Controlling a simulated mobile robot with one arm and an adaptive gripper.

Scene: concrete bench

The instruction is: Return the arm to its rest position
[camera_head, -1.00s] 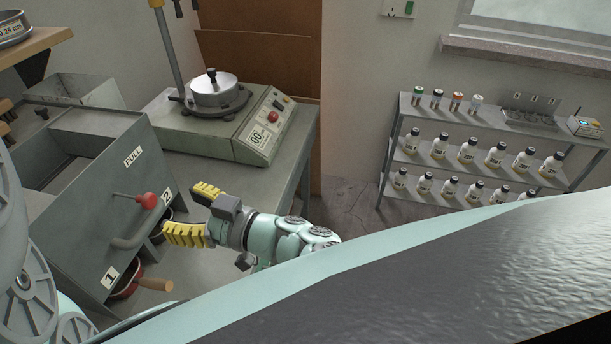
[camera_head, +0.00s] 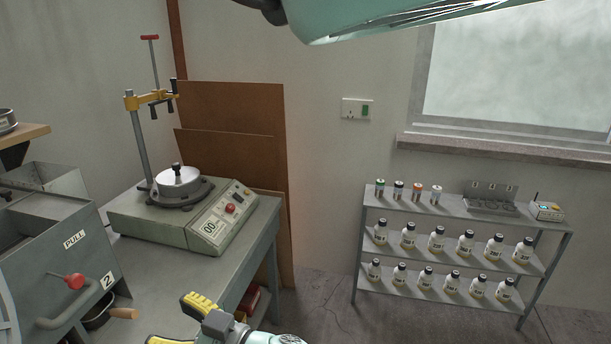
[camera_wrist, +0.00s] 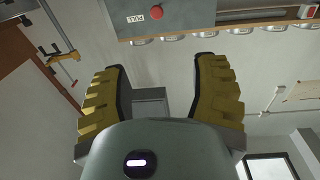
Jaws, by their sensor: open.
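My gripper (camera_head: 178,322) is at the bottom of the head view, with yellow ridged fingers spread apart. It is in front of the grey bench, left of the shelf rack. In the wrist view my gripper (camera_wrist: 160,85) is open, with nothing between its two yellow fingers. Part of the lower finger is cut off by the frame edge in the head view.
A grey bench (camera_head: 155,275) holds a machine (camera_head: 215,228) with a lidded metal pot (camera_head: 177,181). A grey box with a red-knobbed lever (camera_head: 74,282) stands at left. A rack (camera_head: 455,215) holds several bottles at right.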

